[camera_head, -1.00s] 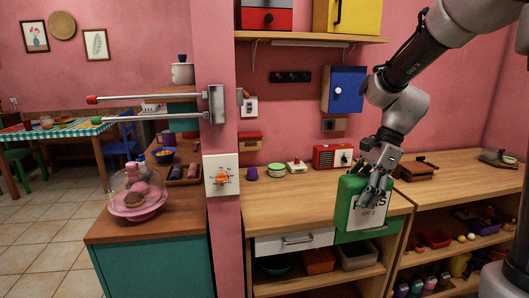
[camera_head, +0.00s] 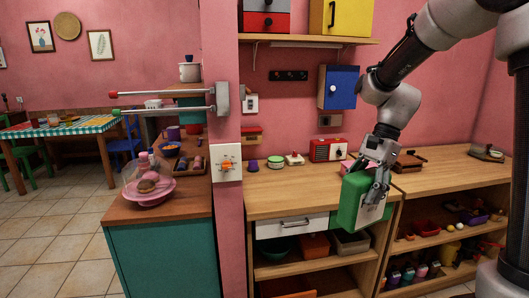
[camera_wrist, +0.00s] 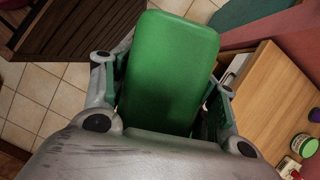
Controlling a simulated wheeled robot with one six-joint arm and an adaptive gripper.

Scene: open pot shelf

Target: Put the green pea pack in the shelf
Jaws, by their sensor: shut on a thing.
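The green pea pack (camera_head: 350,205) hangs in my gripper (camera_head: 374,186), in front of the front edge of the wooden counter. My gripper is shut on the pack's upper part. In the wrist view the green pack (camera_wrist: 170,65) fills the middle between the two fingers (camera_wrist: 165,100). The pack is tilted in the head view, and part of its pale label shows. The open shelf (camera_head: 310,268) lies under the counter, left of and behind the pack. Part of the shelf's right side is hidden by the pack.
A white drawer (camera_head: 292,225) sits above the shelf. The shelf holds a teal bowl (camera_head: 278,249), an orange box (camera_head: 315,246) and a grey bin (camera_head: 350,242). A red radio (camera_head: 327,149) stands on the counter. The right-hand shelves hold several small things. The counter's left front is clear.

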